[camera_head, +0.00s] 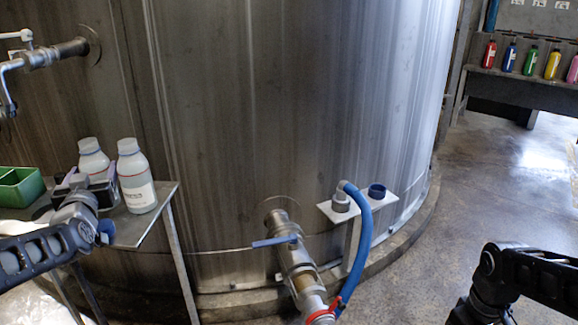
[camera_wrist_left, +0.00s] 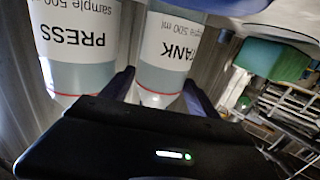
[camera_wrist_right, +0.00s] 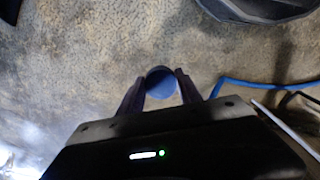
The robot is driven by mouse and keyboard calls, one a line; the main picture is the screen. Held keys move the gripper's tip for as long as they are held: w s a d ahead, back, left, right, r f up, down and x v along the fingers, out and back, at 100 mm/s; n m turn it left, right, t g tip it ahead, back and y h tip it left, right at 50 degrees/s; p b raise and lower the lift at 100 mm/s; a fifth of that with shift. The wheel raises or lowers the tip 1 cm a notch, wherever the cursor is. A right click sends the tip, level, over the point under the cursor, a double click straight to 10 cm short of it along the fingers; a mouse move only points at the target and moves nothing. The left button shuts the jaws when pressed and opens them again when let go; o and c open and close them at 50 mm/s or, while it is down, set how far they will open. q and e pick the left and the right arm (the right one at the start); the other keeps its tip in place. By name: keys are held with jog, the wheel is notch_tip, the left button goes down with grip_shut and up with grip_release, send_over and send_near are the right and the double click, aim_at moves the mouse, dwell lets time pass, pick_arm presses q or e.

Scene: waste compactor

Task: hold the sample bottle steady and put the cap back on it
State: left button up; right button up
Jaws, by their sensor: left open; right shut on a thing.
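Two white sample bottles with printed labels stand side by side on the small table at the left. The TANK bottle (camera_head: 92,160) is the left, farther one; in the left wrist view it (camera_wrist_left: 168,60) stands between my left fingers. The PRESS bottle (camera_head: 137,182) is beside it, outside the fingers, and also shows in the left wrist view (camera_wrist_left: 80,45). My left gripper (camera_head: 90,183) is open around the TANK bottle. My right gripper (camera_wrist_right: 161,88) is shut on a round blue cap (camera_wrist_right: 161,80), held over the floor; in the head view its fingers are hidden.
A green bin (camera_head: 20,187) sits left of the bottles on the metal table (camera_head: 140,228). A big steel tank (camera_head: 290,110) fills the background. A valve pipe (camera_head: 297,260) and blue hose (camera_head: 362,235) stand between my arms. Several coloured bottles (camera_head: 510,57) line a far shelf.

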pick_arm(q)
jog(key=shift+w+a, duration=0.15)
jog(key=shift+w, duration=0.2)
jog(key=shift+c, duration=0.5)
grip_shut()
jog(key=shift+r, duration=0.15)
